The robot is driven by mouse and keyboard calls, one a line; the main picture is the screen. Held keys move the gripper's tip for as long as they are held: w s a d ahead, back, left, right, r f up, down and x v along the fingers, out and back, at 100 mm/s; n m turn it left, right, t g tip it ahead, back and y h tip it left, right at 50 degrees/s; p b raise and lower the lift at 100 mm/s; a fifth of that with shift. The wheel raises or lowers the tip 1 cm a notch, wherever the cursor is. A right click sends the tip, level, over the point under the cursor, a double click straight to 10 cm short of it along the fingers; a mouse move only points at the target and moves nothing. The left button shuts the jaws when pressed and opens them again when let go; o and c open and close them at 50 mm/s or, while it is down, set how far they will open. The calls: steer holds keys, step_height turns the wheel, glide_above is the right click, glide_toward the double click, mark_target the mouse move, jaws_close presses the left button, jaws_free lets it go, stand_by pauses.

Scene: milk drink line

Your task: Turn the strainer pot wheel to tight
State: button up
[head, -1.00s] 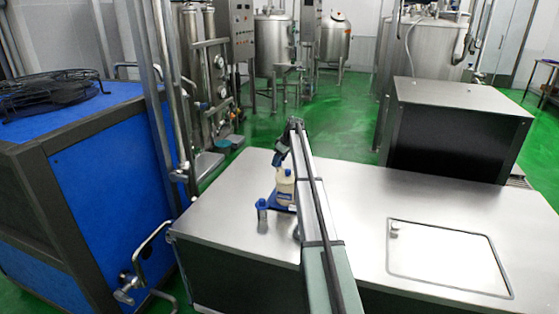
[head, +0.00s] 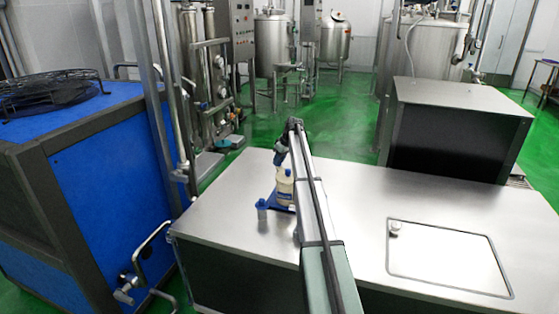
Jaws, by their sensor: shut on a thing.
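My gripper (head: 280,157) is at the far end of my arm, above the bench and just behind a pale bottle. It is small and dark in the head view, and its fingertips are hard to make out. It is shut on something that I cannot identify. I cannot make out a strainer pot wheel or its setting. My own arm hides part of the bench around the gripper.
The steel bench (head: 220,225) is clear to the left. A grey box (head: 455,125) and a flat hatch (head: 445,258) are at the right.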

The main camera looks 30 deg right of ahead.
steer(key=m+h, duration=0.1)
steer(key=m, duration=0.2)
steer(key=m+h, duration=0.1)
steer(key=m, duration=0.2)
steer(key=shift+a, duration=0.2)
steer(key=m+h, duration=0.1)
steer(key=m, duration=0.1)
steer(key=m+h, duration=0.1)
steer(key=m, duration=0.2)
steer(key=shift+a+g, duration=0.15)
steer(key=shift+g, duration=0.15)
steer(key=m+g+h, duration=0.1)
steer(key=m, duration=0.5)
steer(key=shift+w+m+g+h, duration=0.2)
steer(key=shift+m+g+h, duration=0.2)
steer(key=shift+w+a+m+g, duration=0.1)
steer(key=shift+m+g, duration=0.8)
steer(key=shift+m, duration=1.6)
steer(key=o, duration=1.1)
steer(key=shift+c, duration=0.2)
steer(key=shift+r, duration=0.1)
steer(key=v, duration=1.3)
steer(key=shift+a+r, duration=0.2)
steer(key=shift+a, duration=0.2)
